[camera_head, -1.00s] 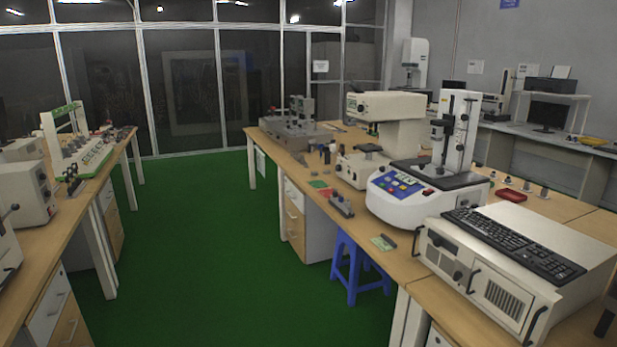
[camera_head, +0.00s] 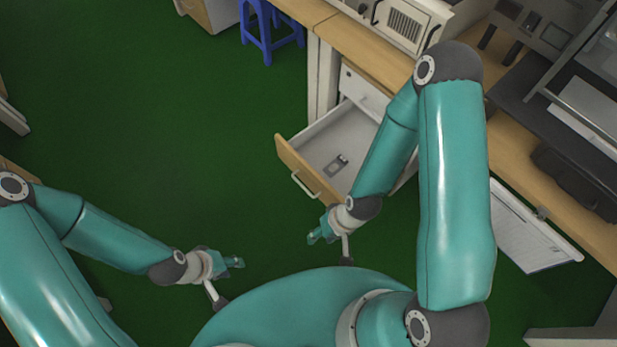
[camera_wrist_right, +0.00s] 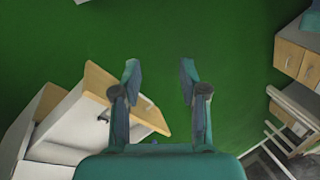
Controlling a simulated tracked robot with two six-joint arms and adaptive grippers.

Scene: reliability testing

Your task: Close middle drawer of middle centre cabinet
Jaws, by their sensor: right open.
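The open drawer (camera_head: 345,137) has a white inside and a wooden front (camera_head: 297,172) with a pale bar handle (camera_head: 304,185). It sticks out from a white cabinet (camera_head: 363,90) under the wooden bench, below a shut white drawer front. A small grey item lies in it. My right gripper (camera_head: 318,236) is just in front of the drawer, to the lower right of its handle, and appears apart from it. In the right wrist view this gripper (camera_wrist_right: 160,75) is open and empty, with the drawer (camera_wrist_right: 72,112) at left. My left gripper (camera_head: 238,262) is over the green floor; its jaw opening is unclear.
A blue stool (camera_head: 268,35) stands left of the bench (camera_head: 370,55). The green floor (camera_head: 180,130) left of the drawer is clear. My right arm hides the cabinet's right part. In the right wrist view, another cabinet (camera_wrist_right: 296,60) stands at right.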

